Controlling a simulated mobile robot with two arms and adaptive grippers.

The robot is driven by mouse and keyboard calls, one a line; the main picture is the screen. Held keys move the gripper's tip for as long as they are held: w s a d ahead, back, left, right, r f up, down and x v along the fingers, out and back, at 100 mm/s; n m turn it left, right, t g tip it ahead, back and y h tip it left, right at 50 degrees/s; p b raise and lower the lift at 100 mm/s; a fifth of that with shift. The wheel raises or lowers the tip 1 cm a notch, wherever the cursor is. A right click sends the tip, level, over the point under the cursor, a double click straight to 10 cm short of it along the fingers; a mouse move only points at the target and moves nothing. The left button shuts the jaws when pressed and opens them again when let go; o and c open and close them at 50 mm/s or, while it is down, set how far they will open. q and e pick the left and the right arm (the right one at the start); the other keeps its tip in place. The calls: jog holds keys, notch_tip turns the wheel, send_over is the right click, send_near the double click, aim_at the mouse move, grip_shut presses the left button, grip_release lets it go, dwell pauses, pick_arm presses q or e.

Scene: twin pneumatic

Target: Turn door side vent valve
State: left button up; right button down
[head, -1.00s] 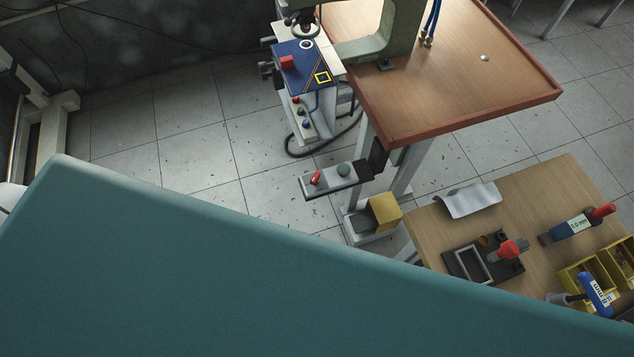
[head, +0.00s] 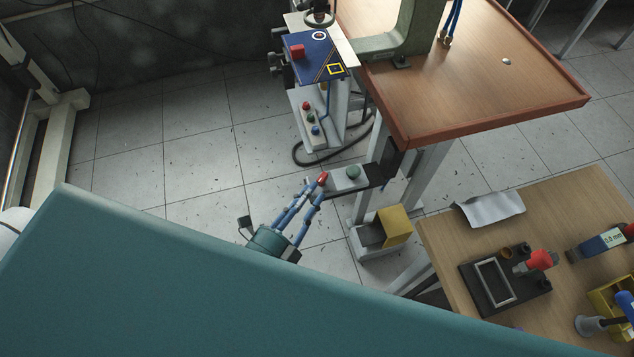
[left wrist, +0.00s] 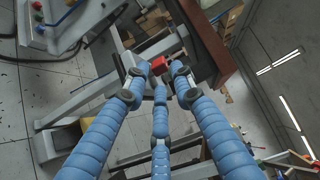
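A small bracket (head: 342,184) sticks out from the workbench's leg and carries a red handle (head: 323,178) and a round green knob (head: 353,172). No label shows which one is the door side vent valve. My left gripper (head: 314,186), with blue segmented fingers, reaches up to the red handle at the bracket's left end. In the left wrist view its fingers are spread, and the red handle (left wrist: 158,65) shows between and just beyond the fingertips. I cannot tell whether they touch it. My right gripper is not in view.
A wooden workbench (head: 470,85) with a green press frame stands behind. A control box (head: 315,58) is at its left. A yellow pedal guard (head: 392,225) is below the bracket. A side table (head: 560,200) holds tools. Floor left of the bracket is clear.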

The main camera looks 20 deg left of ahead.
aim_at(317, 191)
pick_arm(q)
jog(key=shift+x, duration=1.75)
grip_shut()
